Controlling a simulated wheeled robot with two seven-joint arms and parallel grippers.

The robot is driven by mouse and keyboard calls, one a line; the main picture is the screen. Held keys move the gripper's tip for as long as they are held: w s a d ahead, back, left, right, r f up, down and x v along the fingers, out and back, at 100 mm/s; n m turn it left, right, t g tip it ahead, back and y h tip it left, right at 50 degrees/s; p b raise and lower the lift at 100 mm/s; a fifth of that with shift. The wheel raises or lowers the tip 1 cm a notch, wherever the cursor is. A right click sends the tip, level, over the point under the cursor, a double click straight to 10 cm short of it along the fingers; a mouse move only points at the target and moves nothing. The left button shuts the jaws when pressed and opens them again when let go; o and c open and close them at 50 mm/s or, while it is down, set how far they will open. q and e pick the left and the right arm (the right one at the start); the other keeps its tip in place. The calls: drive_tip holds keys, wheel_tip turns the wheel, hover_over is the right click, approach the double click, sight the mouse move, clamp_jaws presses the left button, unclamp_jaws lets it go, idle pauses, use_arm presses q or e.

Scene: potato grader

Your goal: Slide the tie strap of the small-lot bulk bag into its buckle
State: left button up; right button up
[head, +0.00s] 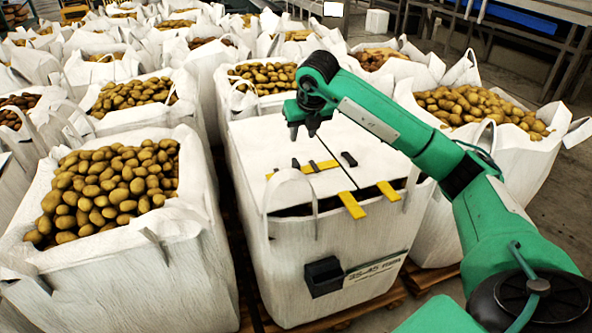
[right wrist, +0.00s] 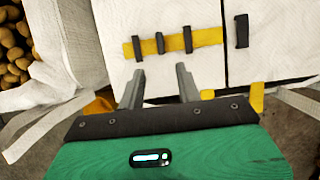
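The small-lot bulk bag (head: 310,240) is white, with two flat top flaps meeting at a seam. A yellow tie strap (head: 325,165) lies on the left flap, its right end close to the seam. In the right wrist view the strap (right wrist: 208,38) has several dark bars across it. The dark buckle (head: 348,159) lies across the seam on the right flap; it also shows in the right wrist view (right wrist: 241,31). The strap end is apart from the buckle. My right gripper (head: 303,132) is open, empty and above the strap; its fingers (right wrist: 158,85) point toward it. My left gripper is out of view.
Two yellow strips (head: 350,205) hang over the bag's front edge. A white lifting loop (head: 290,190) stands at its front left. A dark box (head: 323,276) sits on the bag's front. Open potato bags (head: 190,240) stand close around. Metal frames (head: 480,30) stand at the back right.

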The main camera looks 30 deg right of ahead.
sight(296, 161)
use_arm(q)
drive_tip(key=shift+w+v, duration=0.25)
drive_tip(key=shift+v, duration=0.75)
use_arm(e)
drive_tip(key=x, duration=1.4)
drive_tip(key=shift+f, duration=0.2)
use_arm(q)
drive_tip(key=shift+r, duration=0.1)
use_arm(e)
clamp_jaws()
